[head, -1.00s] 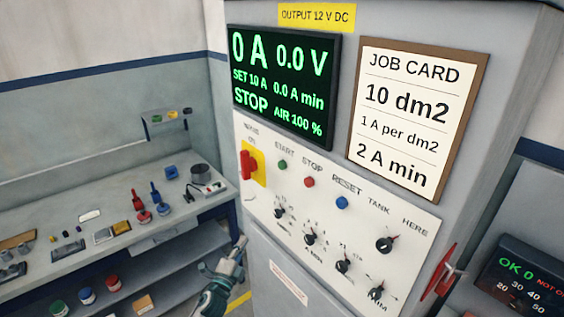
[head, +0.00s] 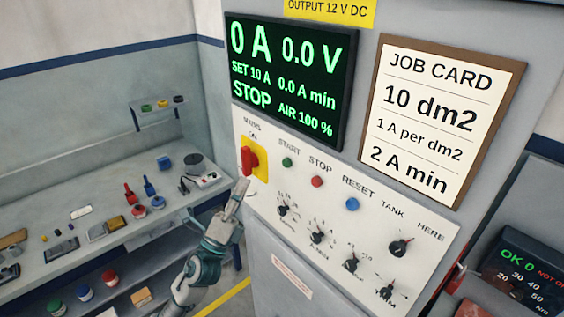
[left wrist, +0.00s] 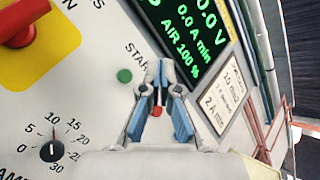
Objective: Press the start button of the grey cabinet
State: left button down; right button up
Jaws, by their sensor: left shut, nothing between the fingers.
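The grey cabinet (head: 375,35) has a white panel with a green start button (head: 287,162), a red stop button (head: 317,181) and a blue reset button (head: 352,204). Its display (head: 285,80) reads STOP, 0 A and 0.0 V. My left gripper (head: 240,187) is shut and empty, pointing up at the panel's left edge, lower left of the start button and apart from it. In the left wrist view the start button (left wrist: 124,75) is clear, just left of my fingertips (left wrist: 160,66). The red stop button (left wrist: 157,111) shows between the fingers. My right gripper is out of view.
A red mains switch (head: 249,160) on a yellow plate sits close above my left gripper. Several black knobs (head: 318,236) line the lower panel. A job card (head: 440,115) hangs right of the display. A bench (head: 100,250) with tools stands at left.

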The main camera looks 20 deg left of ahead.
aim_at(287, 163)
pick_arm(q)
jog(key=w+d, duration=0.4)
jog(key=w, duration=0.4)
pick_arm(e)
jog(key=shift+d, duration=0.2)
pick_arm(q)
jog(key=shift+w+a, duration=0.1)
jog(key=shift+a, duration=0.05)
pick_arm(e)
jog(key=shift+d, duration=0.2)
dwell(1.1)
pick_arm(q)
jog(key=shift+w+r, duration=0.1)
